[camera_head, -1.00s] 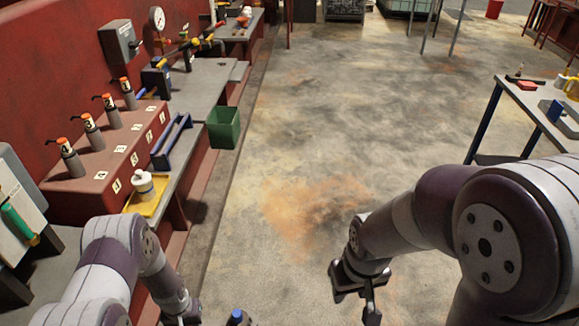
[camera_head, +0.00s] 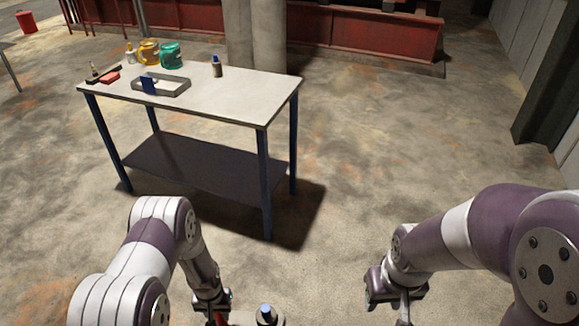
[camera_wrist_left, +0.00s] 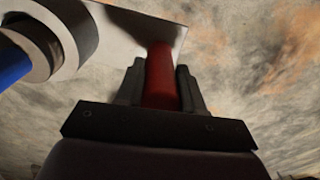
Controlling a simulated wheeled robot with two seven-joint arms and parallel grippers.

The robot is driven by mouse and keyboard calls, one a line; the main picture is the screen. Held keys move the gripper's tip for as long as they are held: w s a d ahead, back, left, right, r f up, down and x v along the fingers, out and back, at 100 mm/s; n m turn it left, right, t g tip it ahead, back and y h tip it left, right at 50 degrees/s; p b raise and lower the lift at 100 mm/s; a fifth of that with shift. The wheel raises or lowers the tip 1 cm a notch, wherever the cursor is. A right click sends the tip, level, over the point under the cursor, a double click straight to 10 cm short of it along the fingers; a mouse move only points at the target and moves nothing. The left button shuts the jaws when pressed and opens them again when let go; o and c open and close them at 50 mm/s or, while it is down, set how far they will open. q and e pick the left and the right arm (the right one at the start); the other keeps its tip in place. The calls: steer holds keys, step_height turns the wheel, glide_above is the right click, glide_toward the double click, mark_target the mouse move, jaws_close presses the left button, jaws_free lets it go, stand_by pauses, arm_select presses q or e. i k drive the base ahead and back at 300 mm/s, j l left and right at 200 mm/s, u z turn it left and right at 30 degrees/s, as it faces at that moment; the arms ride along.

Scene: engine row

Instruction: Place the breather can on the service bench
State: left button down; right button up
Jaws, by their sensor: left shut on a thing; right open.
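My left gripper (camera_head: 213,302) is low in the head view, in front of the bench and apart from it. It is shut on a red grip, which shows between its fingers in the left wrist view (camera_wrist_left: 161,76). The grip seems to belong to the breather can (camera_head: 266,316), which has a blue-topped spout and is cut off by the head view's lower edge. The service bench (camera_head: 230,88) has a pale top, blue legs and a dark lower shelf, ahead to the left. My right gripper (camera_head: 398,300) is open and empty, above the floor.
On the bench stand a yellow mug (camera_head: 149,52), a teal mug (camera_head: 171,56), a small blue-capped bottle (camera_head: 217,67) and a grey open frame (camera_head: 172,90) with a blue block. The top's front right is bare. A pillar (camera_head: 268,35) stands behind; floor to the right is clear.

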mark_target(224, 96)
steer(key=i+j+z, duration=0.4)
steer(key=j+z, duration=0.15)
steer(key=i+j+z, duration=0.15)
steer(key=j+z, duration=0.15)
steer(key=i+j+z, duration=0.1)
steer(key=j+z, duration=0.15)
steer(key=j, duration=0.15)
steer(key=j+z, duration=0.6)
steer(key=j, duration=0.25)
steer(key=i, duration=0.05)
